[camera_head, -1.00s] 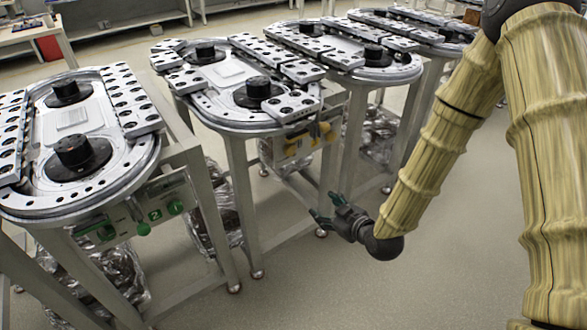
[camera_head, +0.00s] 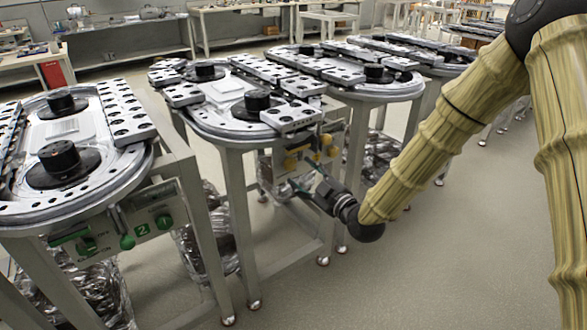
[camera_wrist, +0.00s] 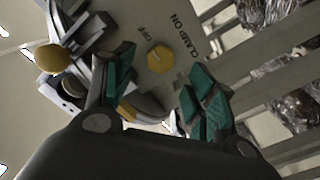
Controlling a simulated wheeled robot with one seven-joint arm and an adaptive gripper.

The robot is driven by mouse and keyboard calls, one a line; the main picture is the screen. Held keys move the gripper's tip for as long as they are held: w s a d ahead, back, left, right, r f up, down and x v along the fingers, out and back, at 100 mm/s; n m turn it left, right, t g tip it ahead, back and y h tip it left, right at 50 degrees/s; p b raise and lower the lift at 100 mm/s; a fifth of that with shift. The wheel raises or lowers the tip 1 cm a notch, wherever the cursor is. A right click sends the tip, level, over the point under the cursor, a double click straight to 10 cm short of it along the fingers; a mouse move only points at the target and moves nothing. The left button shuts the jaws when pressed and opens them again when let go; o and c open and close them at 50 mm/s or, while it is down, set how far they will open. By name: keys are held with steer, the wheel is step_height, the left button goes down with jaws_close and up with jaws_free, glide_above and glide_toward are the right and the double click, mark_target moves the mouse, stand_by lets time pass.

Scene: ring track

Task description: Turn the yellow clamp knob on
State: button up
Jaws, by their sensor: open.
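The yellow clamp knob (camera_wrist: 160,58) is a small faceted knob on a grey panel (camera_wrist: 183,45) in the wrist view, with "CLAMP ON" and "OFF" printed beside it. My gripper (camera_wrist: 160,80) is open, its green-padded fingers on either side of the knob in the picture. I cannot tell whether either finger touches it. In the head view my gripper (camera_head: 303,178) is at the front panel of the middle station (camera_head: 225,143), below its tabletop. Yellow parts (camera_head: 290,163) show there, partly behind the gripper; which is the clamp knob is unclear.
A rounded yellow part (camera_wrist: 53,58) sits left of the knob in the wrist view. The left station (camera_head: 75,200) has green controls (camera_head: 127,242). Table legs (camera_head: 240,220) and wrapped bundles (camera_head: 210,235) stand below. The floor (camera_head: 420,260) at right is clear.

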mark_target(293, 166)
steer(key=shift+x, duration=2.95)
steer(key=shift+s, duration=0.1)
steer(key=shift+c, duration=0.4)
steer(key=c, duration=0.9)
